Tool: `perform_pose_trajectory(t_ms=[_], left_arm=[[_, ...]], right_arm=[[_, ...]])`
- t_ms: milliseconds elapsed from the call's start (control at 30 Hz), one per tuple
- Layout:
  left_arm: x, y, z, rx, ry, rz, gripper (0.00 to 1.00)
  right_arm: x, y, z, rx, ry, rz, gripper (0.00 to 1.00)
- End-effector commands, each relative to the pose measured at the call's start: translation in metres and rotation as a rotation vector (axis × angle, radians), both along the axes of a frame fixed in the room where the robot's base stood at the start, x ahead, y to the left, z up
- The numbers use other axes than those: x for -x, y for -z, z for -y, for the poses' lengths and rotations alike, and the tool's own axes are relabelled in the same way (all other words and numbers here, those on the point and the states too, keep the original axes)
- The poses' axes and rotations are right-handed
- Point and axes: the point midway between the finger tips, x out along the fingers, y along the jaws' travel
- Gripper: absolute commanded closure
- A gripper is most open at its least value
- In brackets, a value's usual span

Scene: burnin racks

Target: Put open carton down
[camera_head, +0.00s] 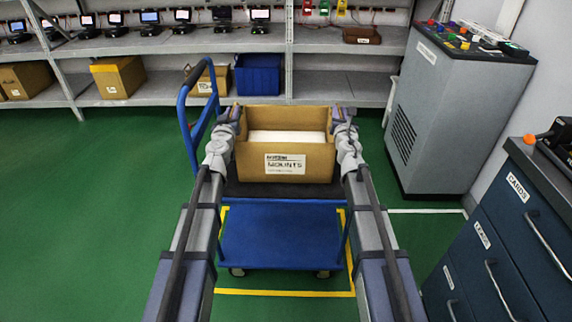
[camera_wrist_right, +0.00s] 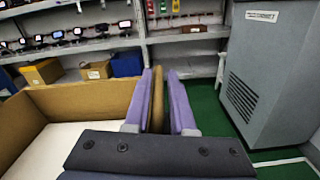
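The open carton (camera_head: 284,162) is a brown box without a lid, labelled MOUNTS, with a flat white surface inside. It is upright at the trolley's dark upper deck (camera_head: 245,189); I cannot tell whether it rests there or hangs just above. My right gripper (camera_head: 343,115) is at the carton's right wall. In the right wrist view its purple fingers (camera_wrist_right: 163,102) stand on both sides of the brown wall (camera_wrist_right: 157,92), closed on it. My left gripper (camera_head: 229,115) is at the left wall's top edge in the same way, its fingers small and partly hidden.
The trolley has a blue lower deck (camera_head: 282,238) and blue handle (camera_head: 187,125), inside yellow floor lines. Behind are shelves (camera_head: 345,88) with cartons, a blue bin (camera_head: 258,75) and small devices. A grey cabinet (camera_head: 440,110) and blue drawers (camera_head: 510,235) stand right. Green floor is free left.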

Motion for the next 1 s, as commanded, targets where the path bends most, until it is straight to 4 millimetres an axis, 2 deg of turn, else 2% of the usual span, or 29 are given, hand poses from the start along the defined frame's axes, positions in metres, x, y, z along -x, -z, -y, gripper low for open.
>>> perform_pose_trajectory(t_ms=[33, 233, 633, 767, 1000], left_arm=[[0.000, -0.001, -0.004, -0.001, -0.007, 0.000, 0.76], [0.000, -0.001, -0.001, 0.000, -0.001, 0.000, 0.53], [0.007, -0.001, 0.001, 0.001, 0.003, 0.000, 0.53], [0.021, -0.001, 0.001, 0.001, 0.003, 0.000, 0.53], [0.065, -0.001, -0.001, 0.001, 0.002, -0.001, 0.53]], right_arm=[[0.001, -0.001, 0.004, 0.000, 0.007, 0.000, 0.76], [0.001, -0.001, 0.001, 0.000, 0.002, 0.000, 0.53], [0.000, -0.001, -0.001, -0.001, -0.003, 0.000, 0.53], [0.000, -0.001, -0.002, -0.001, -0.004, 0.000, 0.53], [0.000, -0.001, -0.002, -0.001, -0.004, 0.000, 0.53]])
